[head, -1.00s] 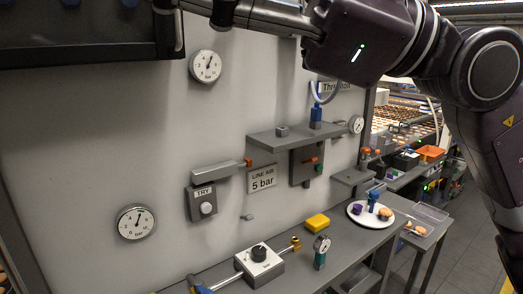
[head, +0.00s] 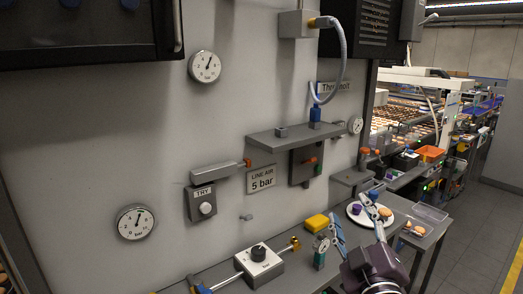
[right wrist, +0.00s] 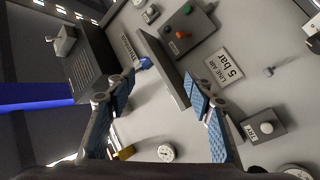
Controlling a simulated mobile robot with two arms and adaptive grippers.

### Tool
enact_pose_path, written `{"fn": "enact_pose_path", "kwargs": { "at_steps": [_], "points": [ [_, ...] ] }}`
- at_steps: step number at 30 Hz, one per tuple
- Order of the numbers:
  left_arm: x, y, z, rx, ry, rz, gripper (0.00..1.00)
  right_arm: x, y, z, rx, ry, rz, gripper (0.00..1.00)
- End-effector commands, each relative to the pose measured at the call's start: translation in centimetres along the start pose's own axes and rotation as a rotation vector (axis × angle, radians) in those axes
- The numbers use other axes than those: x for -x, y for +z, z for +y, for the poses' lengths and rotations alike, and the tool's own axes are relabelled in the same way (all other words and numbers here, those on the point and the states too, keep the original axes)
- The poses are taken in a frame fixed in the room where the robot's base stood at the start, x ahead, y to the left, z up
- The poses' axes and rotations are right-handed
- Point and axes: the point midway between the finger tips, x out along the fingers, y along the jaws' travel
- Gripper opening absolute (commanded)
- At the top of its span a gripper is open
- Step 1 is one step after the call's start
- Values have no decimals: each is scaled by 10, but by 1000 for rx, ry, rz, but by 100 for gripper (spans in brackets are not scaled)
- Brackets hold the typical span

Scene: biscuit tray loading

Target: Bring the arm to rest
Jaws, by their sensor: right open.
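My right gripper (head: 354,214) is low in the head view, in front of the bench, with its two blue-padded fingers spread and pointing up. It is open and nothing is between the fingers. It overlaps part of the white plate (head: 392,222) in the picture; I cannot tell how far apart they are. In the right wrist view the same open gripper (right wrist: 160,100) faces the wall panel, with the grey shelf (right wrist: 162,68) seen beyond the fingers. My left gripper is not in view.
A clear tray (head: 430,214) lies right of the plate. Gauges and a "5 bar" sign (head: 262,178) are on the wall. Open floor (head: 470,240) lies at right.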

Motion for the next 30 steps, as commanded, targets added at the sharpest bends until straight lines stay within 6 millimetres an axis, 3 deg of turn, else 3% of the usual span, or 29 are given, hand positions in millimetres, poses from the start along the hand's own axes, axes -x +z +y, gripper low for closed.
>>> {"fn": "enact_pose_path", "kwargs": {
  "at_steps": [1,6,8,12,18,25,30],
  "points": [
    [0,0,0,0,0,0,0,14,33,-23,-51,-61,-94,48],
    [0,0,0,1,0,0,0,76,125,-93,-206,-245,-396,48],
    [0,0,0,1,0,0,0,106,152,-115,-255,-306,-505,48],
    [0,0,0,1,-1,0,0,184,203,-161,-353,-438,-751,48],
    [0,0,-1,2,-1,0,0,284,238,-199,-444,-575,-1024,48],
    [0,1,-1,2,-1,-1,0,382,251,-219,-509,-692,-1275,48],
    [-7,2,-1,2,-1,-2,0,372,292,-262,-499,-695,-1277,48]
  ]
}}
